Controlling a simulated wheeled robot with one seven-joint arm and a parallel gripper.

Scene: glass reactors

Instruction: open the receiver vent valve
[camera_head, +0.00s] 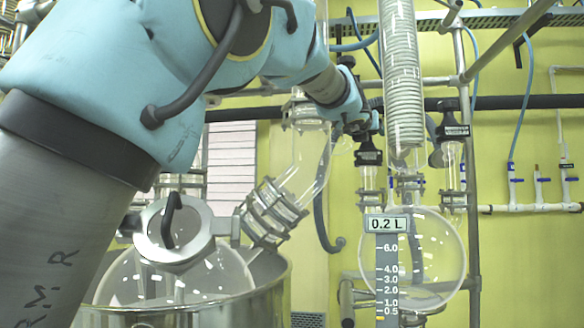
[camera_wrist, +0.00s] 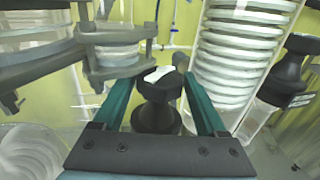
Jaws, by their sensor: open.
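A black valve knob (camera_head: 368,157) with a label sits on a glass neck left of the coil condenser, above the round receiver flask (camera_head: 440,250). My gripper (camera_head: 362,122) is at this knob, partly hidden behind my own arm. In the wrist view my gripper (camera_wrist: 160,80) is open, with one teal finger on each side of the black knob (camera_wrist: 158,112). I cannot tell whether the fingers touch it. A second black labelled knob (camera_head: 453,130) is right of the condenser and also shows in the wrist view (camera_wrist: 288,72). The labels are too small to read.
The glass coil condenser (camera_head: 400,70) stands close to the right of my gripper. A clamped glass elbow (camera_head: 305,165) and a steel-rimmed vessel (camera_head: 265,300) are to the left. Metal frame poles (camera_head: 473,240) and a 0.2 L level scale (camera_head: 388,265) are at the right.

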